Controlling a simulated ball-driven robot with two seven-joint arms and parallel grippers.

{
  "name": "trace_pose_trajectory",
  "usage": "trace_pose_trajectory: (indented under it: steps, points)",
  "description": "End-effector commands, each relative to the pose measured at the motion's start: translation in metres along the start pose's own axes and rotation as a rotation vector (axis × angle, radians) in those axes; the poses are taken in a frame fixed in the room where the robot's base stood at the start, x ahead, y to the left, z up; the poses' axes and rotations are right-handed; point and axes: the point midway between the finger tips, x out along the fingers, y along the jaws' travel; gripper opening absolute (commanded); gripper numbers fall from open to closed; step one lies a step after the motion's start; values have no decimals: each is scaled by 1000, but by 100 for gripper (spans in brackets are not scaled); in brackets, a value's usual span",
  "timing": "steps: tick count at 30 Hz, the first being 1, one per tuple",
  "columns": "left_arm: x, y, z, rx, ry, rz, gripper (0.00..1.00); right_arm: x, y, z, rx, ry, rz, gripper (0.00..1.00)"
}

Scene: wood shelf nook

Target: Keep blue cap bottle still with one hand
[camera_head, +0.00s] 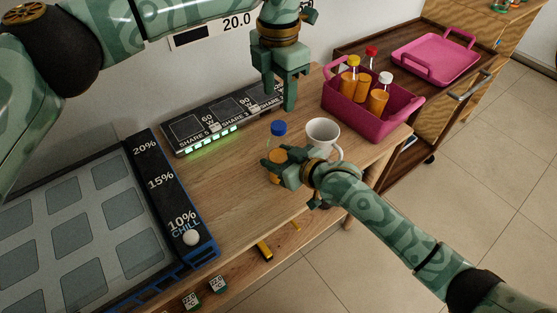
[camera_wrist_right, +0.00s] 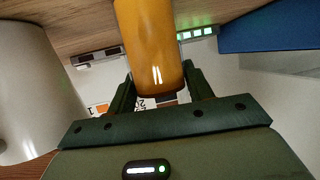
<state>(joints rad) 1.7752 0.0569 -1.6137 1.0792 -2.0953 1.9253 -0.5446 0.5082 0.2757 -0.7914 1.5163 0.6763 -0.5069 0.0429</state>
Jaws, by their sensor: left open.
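The blue cap bottle (camera_head: 277,154), with orange contents, stands upright on the wooden counter. Its blue cap (camera_head: 279,128) is on top. My right gripper (camera_head: 273,168) is shut around its lower body. In the right wrist view, the orange bottle body (camera_wrist_right: 151,45) lies between the two fingers, which meet both its sides; its cap is out of that view. My left gripper (camera_head: 281,94) is open and empty, pointing down above and behind the blue cap, apart from it.
A white mug (camera_head: 322,134) stands close right of the bottle, by my right wrist. A pink basket (camera_head: 394,122) with several capped bottles is at the back right. A black lit panel (camera_head: 215,119) lies behind. A dark percent-marked strip (camera_head: 163,183) and tray are left.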

Motion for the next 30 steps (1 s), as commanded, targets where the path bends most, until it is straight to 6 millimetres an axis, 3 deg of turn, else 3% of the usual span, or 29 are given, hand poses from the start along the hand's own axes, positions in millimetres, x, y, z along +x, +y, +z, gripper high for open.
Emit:
trace_pose_trajectory:
  steps: [1,4,5,8,11,24,30]
  points:
    - [0,0,0,0,0,0,49,0,0,0,0,0,1,33]
    - [0,0,0,0,0,0,49,0,0,0,0,0,1,5]
    - [0,0,0,0,-1,1,49,0,0,0,0,0,1,0]
    - [-7,4,0,3,3,28,49,0,0,0,0,-1,1,0]
    - [-7,4,-2,147,13,32,49,0,0,0,0,-1,1,0]
    - [0,1,-1,1299,12,0,49,0,0,0,0,-1,1,0]
    - [2,0,0,1540,0,-3,49,0,0,0,0,-1,1,0]
